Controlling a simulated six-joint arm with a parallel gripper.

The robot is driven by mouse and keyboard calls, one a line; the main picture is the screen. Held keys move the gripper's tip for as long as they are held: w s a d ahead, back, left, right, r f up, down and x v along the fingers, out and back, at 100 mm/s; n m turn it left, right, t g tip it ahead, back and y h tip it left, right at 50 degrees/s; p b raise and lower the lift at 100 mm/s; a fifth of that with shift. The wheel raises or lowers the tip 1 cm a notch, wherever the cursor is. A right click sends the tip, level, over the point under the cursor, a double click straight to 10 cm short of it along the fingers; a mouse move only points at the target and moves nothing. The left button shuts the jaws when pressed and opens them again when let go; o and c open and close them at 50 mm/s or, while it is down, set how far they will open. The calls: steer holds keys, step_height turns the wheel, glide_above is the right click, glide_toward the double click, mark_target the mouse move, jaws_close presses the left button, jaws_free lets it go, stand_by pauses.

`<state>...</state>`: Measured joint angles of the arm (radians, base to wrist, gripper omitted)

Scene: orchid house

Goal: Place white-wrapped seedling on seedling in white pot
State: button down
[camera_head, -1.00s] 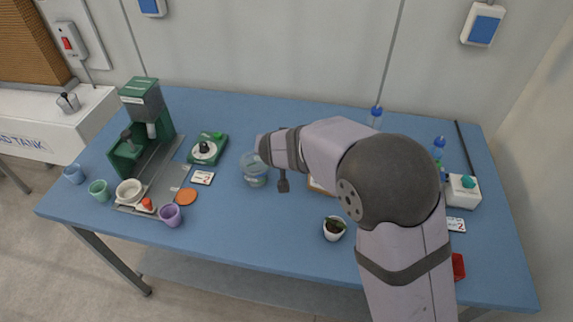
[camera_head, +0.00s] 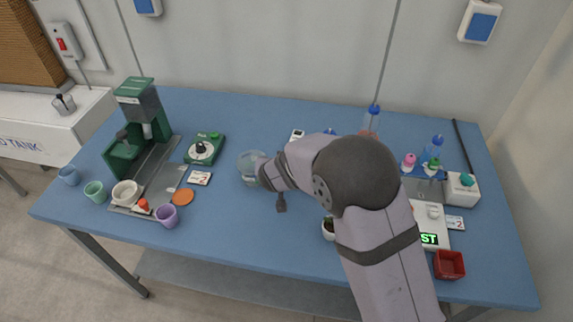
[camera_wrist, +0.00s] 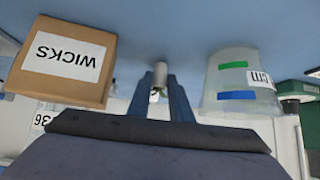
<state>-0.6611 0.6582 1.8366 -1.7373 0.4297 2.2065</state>
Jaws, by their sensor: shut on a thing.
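My gripper (camera_wrist: 160,92) shows in the wrist view with its two dark blue fingers closed around the white-wrapped seedling (camera_wrist: 159,79). The wrap is a small whitish cylinder, and green leaves show at its lower end in that picture. In the head view my arm hides the fingers and the held seedling. The seedling in a white pot (camera_head: 328,229) stands upright on the blue table in the head view, close to my arm and partly covered by it. The pot cannot be made out in the wrist view.
A clear tub (camera_wrist: 240,84) with green and blue strips and a cardboard box marked WICKS (camera_wrist: 65,60) flank my gripper. A green machine (camera_head: 143,120), dial unit (camera_head: 204,148) and cups stand left. Table front centre is clear.

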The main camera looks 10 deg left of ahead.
steer(key=shift+f+b, duration=0.15)
steer(key=shift+b, duration=0.2)
steer(key=c, duration=1.6)
jaws_free()
steer(key=shift+r+p, duration=0.3)
steer(key=shift+p, duration=0.15)
steer(key=b+v, duration=0.2)
steer(key=v, duration=0.9)
steer(key=shift+s+r, duration=0.1)
steer(key=shift+s, duration=0.1)
steer(key=shift+o, duration=0.6)
steer(key=shift+s+r, duration=0.15)
steer(key=shift+s, duration=0.05)
